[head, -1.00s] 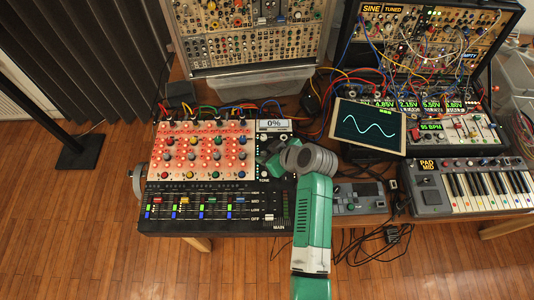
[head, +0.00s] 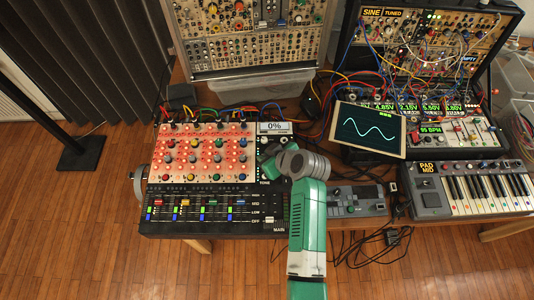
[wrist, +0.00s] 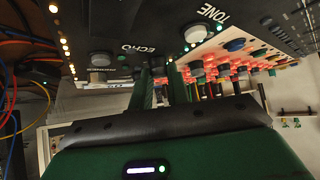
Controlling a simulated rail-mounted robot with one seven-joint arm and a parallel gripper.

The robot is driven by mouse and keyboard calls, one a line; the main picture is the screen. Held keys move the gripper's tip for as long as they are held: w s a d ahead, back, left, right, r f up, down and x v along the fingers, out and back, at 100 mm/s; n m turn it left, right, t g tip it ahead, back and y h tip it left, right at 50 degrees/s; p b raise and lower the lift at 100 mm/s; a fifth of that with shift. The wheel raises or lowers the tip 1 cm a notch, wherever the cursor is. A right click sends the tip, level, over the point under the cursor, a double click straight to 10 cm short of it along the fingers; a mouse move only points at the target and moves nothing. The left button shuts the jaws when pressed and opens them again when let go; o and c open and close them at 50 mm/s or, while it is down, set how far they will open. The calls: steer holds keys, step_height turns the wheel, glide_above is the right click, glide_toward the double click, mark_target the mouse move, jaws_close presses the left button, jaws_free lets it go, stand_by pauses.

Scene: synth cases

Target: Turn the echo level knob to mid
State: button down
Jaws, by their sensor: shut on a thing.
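The echo level knob is between my fingertips and mostly hidden by them, beside the ECHO label (wrist: 138,49) in the wrist view. My gripper (wrist: 158,74) is shut on it. In the head view, my gripper (head: 267,165) is over the black strip at the right of the mixer (head: 215,222), and my wrist hides part of that strip. The small display (head: 274,127) above it reads 0%. The knob's pointer cannot be made out.
A white-capped knob (wrist: 195,32) by the TONE label and another knob (wrist: 100,59) flank my fingers closely. Lit coloured knobs (head: 205,150) fill the panel to the left. A tilted wave screen (head: 369,129) and a keyboard (head: 465,190) stand to the right.

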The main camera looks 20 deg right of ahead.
steer(key=m+h+p, duration=0.1)
steer(key=m+p, duration=0.1)
steer(key=m+h+p, duration=0.1)
steer(key=shift+a+r+h+p, duration=0.3)
steer(key=shift+p, duration=0.05)
steer(key=m+h+p, duration=0.2)
steer(key=m, duration=0.1)
steer(key=shift+a, duration=0.1)
steer(key=m+h, duration=0.2)
steer(key=m, duration=0.1)
steer(key=shift+w+a+f+g, duration=0.1)
steer(key=shift+f+g, duration=0.2)
steer(key=shift+m+g+h+b, duration=0.45)
steer(key=shift+m+h, duration=0.25)
steer(key=shift+m, duration=0.2)
steer(key=c, duration=1.3)
jaws_free()
steer(key=shift+c, duration=0.2)
